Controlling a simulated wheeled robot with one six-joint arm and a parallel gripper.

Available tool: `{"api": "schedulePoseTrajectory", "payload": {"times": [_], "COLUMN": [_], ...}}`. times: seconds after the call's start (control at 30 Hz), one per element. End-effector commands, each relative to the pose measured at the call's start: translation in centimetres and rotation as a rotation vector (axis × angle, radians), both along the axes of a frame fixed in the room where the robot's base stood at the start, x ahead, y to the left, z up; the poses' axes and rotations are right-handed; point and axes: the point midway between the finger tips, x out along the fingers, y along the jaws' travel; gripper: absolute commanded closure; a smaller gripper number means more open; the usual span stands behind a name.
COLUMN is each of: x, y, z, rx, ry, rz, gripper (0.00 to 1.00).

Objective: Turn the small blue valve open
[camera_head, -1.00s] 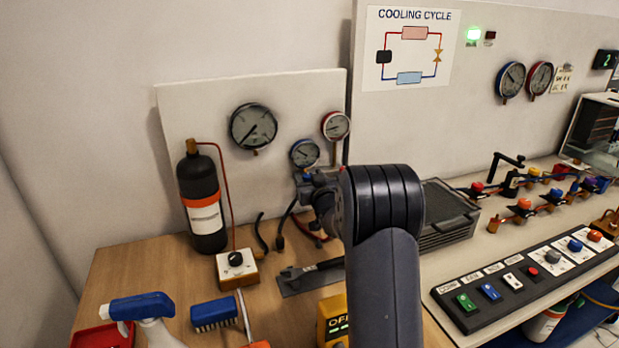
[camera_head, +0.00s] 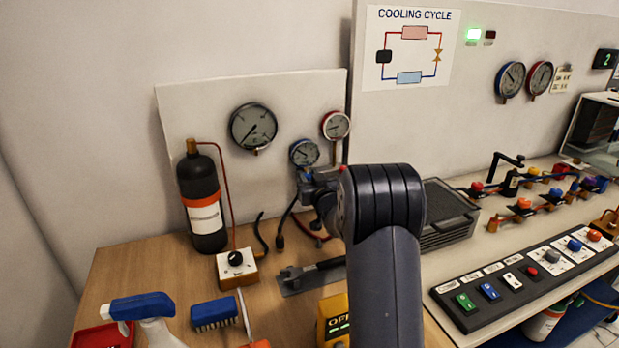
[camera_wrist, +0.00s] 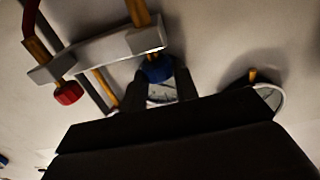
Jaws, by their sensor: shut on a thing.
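The small blue valve (camera_wrist: 158,68) is a ribbed blue knob on the grey manifold bar (camera_wrist: 98,52) in the wrist view. My gripper (camera_wrist: 160,82) has a dark finger on each side of this knob and is shut on it. In the head view my gripper (camera_head: 308,184) is at the manifold below the blue-rimmed gauge (camera_head: 304,152). There my own arm hides much of the manifold, and the valve's turn cannot be read. A red valve knob (camera_wrist: 68,92) is on the same bar, apart from my fingers.
A red-rimmed gauge (camera_head: 336,125) is right of the blue one. A black cylinder (camera_head: 203,200) stands left on the wooden bench. Dark hoses hang beside my gripper. A grey finned block (camera_head: 448,212) is right of my arm.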

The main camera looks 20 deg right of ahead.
Motion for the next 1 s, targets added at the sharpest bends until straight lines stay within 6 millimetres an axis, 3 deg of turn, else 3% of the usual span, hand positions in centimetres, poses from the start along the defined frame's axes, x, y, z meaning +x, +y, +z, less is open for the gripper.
{"api": "schedulePoseTrajectory", "payload": {"times": [1.0], "x": [0.19], "y": [-0.78], "z": [0.11], "rx": [0.001], "ry": [0.0], "rz": [0.478], "gripper": [0.94]}}
